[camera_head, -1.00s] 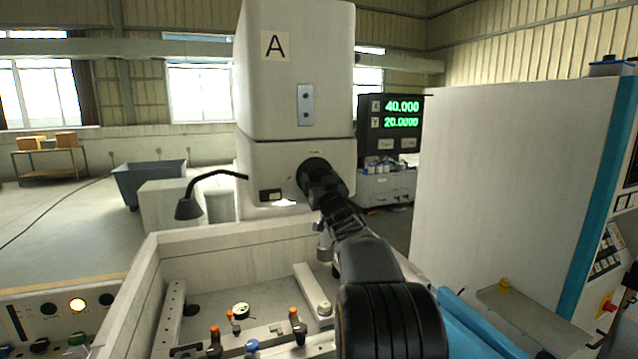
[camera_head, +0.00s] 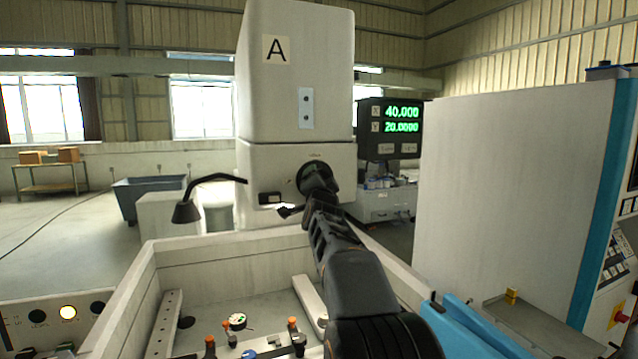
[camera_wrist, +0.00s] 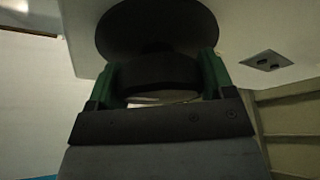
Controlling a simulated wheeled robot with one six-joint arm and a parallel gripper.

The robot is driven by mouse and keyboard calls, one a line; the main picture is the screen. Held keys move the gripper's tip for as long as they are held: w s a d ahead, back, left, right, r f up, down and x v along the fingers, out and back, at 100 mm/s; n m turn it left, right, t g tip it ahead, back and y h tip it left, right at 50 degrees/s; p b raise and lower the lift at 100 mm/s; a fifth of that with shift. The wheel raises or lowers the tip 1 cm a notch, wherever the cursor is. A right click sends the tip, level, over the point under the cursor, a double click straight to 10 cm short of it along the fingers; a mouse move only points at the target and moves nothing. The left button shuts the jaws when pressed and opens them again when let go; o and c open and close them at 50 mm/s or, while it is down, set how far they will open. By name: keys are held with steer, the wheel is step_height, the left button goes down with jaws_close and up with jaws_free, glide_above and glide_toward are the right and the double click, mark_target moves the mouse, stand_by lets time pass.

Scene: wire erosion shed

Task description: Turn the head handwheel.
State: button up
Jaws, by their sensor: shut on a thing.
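The head handwheel (camera_head: 314,176) is a dark round wheel on the front of the white machine head (camera_head: 296,160) marked A. My gripper (camera_head: 322,190) reaches up to it from below right and covers part of it. In the wrist view the handwheel's dark disc (camera_wrist: 157,28) fills the top middle. My gripper's green fingers (camera_wrist: 160,78) stand on either side of a dark round part below the disc and are shut on it. The handwheel's far side is hidden.
A bent black lamp (camera_head: 187,211) sticks out left of the handwheel. Below is a walled work tank (camera_head: 160,262) with several orange-topped clamps. A white cabinet (camera_head: 510,190) stands close on the right.

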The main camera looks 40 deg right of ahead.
steer(key=m+p, duration=0.1)
steer(key=m+g+p, duration=0.1)
steer(key=m+p, duration=0.1)
steer(key=m+g+p, duration=0.1)
steer(key=m, duration=0.1)
steer(key=shift+r+p, duration=0.3)
steer(key=shift+p, duration=0.1)
steer(key=shift+f+m+g+p, duration=0.2)
steer(key=shift+m+g+p, duration=0.6)
steer(key=shift+m, duration=1.1)
steer(key=o, duration=0.9)
steer(key=shift+s, duration=0.1)
steer(key=v, duration=1.3)
steer(key=shift+s+b, duration=0.3)
steer(key=shift+s, duration=0.05)
